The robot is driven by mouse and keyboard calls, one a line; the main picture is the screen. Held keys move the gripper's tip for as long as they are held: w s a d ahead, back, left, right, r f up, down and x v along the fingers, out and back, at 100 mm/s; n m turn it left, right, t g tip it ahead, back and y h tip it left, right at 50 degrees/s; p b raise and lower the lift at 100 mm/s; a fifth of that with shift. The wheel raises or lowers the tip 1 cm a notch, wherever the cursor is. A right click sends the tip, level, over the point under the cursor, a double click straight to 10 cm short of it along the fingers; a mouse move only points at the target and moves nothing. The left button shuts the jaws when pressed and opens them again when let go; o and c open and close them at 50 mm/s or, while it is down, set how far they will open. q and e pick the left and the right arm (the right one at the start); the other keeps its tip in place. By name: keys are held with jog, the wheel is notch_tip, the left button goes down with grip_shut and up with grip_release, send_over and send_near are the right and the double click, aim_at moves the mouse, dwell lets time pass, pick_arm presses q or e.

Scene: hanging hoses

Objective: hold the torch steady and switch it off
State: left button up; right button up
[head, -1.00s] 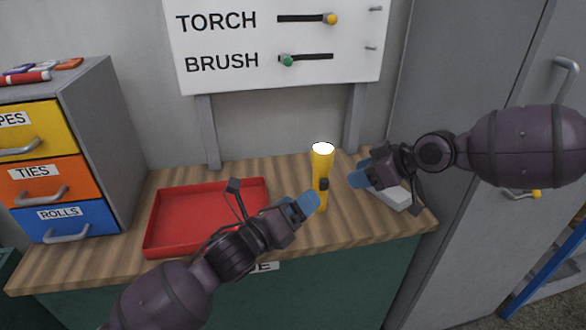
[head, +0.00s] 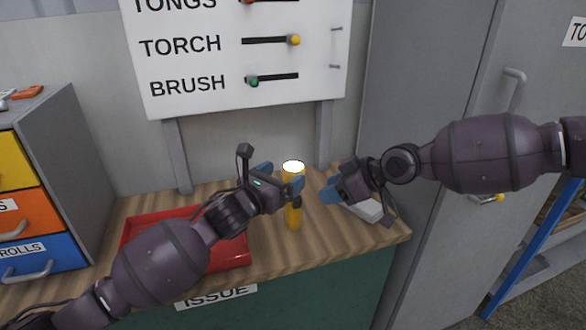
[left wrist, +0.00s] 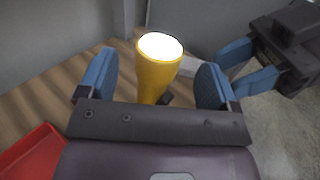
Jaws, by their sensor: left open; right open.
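The yellow torch (head: 294,218) stands upright on the wooden bench, its lens glowing white at the top. A dark switch shows on its right side. My left gripper (head: 281,177) is open at the torch's upper part, with a blue finger on either side of it. In the left wrist view the torch (left wrist: 155,75) stands between the open fingers, with a gap on both sides. My right gripper (head: 329,191) is open and empty, just right of the torch. It also shows at the right of the left wrist view (left wrist: 240,66).
A red tray (head: 238,252) lies on the bench (head: 330,240), partly behind my left arm. A pale object (head: 366,209) lies under my right gripper. A board (head: 240,50) with TORCH and BRUSH sliders stands behind. Drawers (head: 25,210) are at left, a grey cabinet at right.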

aim_at(300, 163)
pick_arm(q)
jog(key=shift+x, duration=2.6)
